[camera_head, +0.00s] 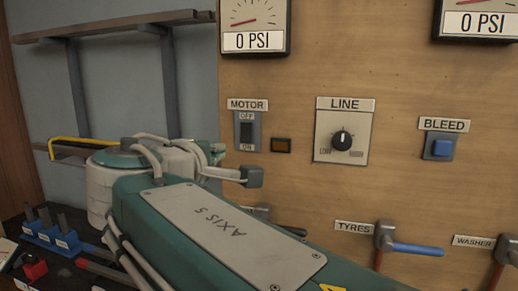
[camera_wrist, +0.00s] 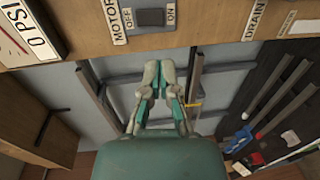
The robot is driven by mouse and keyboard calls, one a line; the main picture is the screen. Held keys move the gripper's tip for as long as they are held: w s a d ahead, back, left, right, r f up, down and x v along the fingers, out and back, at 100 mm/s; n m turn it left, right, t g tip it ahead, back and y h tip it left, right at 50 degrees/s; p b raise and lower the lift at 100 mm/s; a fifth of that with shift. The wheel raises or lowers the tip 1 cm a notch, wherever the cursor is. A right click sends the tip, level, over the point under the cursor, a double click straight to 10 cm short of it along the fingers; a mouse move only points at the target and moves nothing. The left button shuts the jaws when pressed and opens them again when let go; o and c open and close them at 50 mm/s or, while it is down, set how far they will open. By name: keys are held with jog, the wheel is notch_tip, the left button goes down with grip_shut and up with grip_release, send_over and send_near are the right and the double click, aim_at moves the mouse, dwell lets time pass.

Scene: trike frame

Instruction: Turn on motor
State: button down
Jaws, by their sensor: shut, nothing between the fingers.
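The motor switch (camera_head: 246,131) is a dark rocker on a grey plate, under a MOTOR label, with OFF above it and ON below. Which way the rocker is tilted is hard to tell. The switch also shows at the top of the wrist view (camera_wrist: 150,17), turned on its side. My gripper (camera_wrist: 158,66) has its fingers together and empty in the wrist view, appearing just below the switch, apart from it. In the head view my teal arm fills the lower middle, and the fingertips cannot be made out clearly.
The wooden panel (camera_head: 300,60) also carries a dark indicator (camera_head: 281,145), a LINE knob (camera_head: 342,139), a blue BLEED button (camera_head: 442,148), and TYRES (camera_head: 415,249) and WASHER (camera_head: 503,250) levers. A gauge (camera_head: 254,25) reads 0 PSI. Wall shelves (camera_head: 110,25) stand left.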

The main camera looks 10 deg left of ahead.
aim_at(245, 142)
jog(key=w, duration=0.4)
jog(key=w+f, duration=0.1)
jog(key=w, duration=0.6)
jog(key=shift+w+d+f, duration=0.25)
jog(key=shift+w+f, duration=0.1)
jog(key=shift+w+d, duration=0.2)
jog(key=shift+w, duration=0.15)
jog(key=shift+a, duration=0.1)
jog(key=shift+w+f, duration=0.1)
jog(key=shift+w, duration=0.1)
